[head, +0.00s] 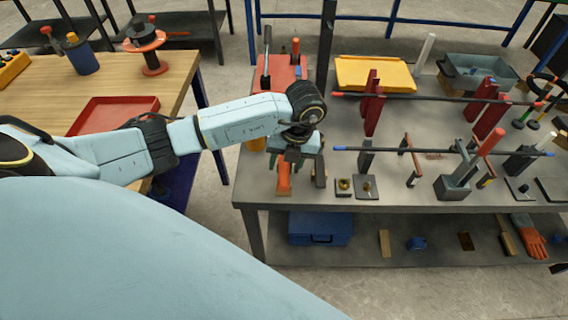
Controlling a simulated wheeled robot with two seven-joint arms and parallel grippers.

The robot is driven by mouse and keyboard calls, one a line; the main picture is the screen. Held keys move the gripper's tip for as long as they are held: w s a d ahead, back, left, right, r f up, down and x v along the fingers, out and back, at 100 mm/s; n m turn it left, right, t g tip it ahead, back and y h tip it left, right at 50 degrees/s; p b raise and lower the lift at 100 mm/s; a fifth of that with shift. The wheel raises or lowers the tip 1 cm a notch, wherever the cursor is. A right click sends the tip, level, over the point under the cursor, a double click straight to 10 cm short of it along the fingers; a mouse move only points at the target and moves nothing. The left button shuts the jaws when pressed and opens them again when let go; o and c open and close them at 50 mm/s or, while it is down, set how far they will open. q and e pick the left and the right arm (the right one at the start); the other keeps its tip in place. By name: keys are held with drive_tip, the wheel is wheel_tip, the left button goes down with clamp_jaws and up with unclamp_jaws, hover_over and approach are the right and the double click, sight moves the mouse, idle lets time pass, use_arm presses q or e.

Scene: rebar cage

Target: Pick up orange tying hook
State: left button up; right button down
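My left gripper (297,165) points down over the front left part of the grey metal workbench (335,193). An orange piece (284,178), which looks like the handle of the tying hook, shows just below the gripper near the bench's front edge. The gripper and wrist hide its upper part, so I cannot tell whether the fingers touch it or how far apart they are. My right gripper is not in view.
Two dark bars (430,97) lie across red and grey supports on the bench. A yellow tray (375,74) and a grey bin (478,74) stand behind. Small dark plates (366,188) lie right of my gripper. A blue case (320,229) is on the lower shelf.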

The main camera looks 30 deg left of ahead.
use_arm(q)
drive_tip(key=c, duration=0.9)
wheel_tip(320, 180, up, 10)
drive_tip(key=shift+r+p, duration=0.1)
drive_tip(key=shift+p, duration=0.5)
